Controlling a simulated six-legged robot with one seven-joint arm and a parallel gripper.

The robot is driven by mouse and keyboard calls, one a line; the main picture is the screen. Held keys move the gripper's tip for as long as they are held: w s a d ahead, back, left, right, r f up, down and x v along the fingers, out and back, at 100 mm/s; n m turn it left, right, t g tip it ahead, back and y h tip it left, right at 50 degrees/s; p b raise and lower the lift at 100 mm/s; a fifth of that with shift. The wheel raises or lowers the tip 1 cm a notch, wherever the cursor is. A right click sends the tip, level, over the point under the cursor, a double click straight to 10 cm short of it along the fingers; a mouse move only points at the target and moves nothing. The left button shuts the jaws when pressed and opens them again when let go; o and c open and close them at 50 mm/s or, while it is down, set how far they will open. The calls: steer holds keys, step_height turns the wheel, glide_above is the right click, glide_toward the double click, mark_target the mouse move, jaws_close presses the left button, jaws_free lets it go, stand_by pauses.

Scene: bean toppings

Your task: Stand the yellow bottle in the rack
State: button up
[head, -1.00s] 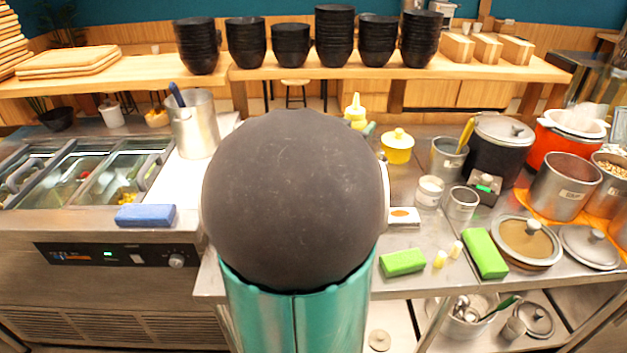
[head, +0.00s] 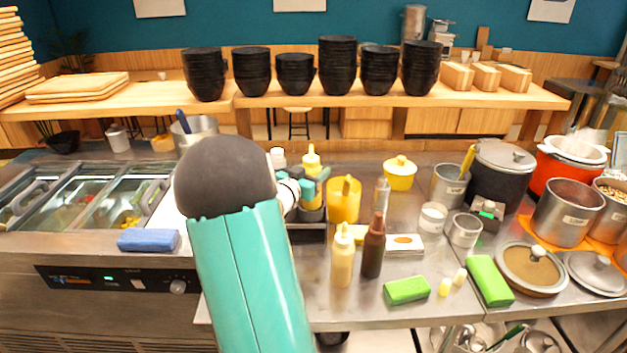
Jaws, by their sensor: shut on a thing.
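The yellow bottle (head: 312,163) is upright, with its pointed nozzle up. My gripper (head: 314,186) is shut around it, with teal fingers at its sides. A dark rack (head: 306,234) is directly below the bottle in the picture, partly hidden by my arm. The bottle's lower end overlaps the rack's back part. I cannot tell whether it rests in the rack or hangs above it.
A cream bottle (head: 342,258) and a brown bottle (head: 374,248) stand right of the rack. A yellow container (head: 343,203) is close to the gripper's right. A green sponge (head: 407,291) lies near the counter's front edge.

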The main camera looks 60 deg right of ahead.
steer(key=shift+f, duration=1.4)
steer(key=shift+f, duration=0.1)
steer(key=o, duration=0.6)
steer(key=shift+o, duration=0.2)
steer(key=w+a, duration=0.1)
steer(key=a, duration=1.1)
steer(key=shift+w, duration=0.15)
steer(key=shift+w, duration=0.1)
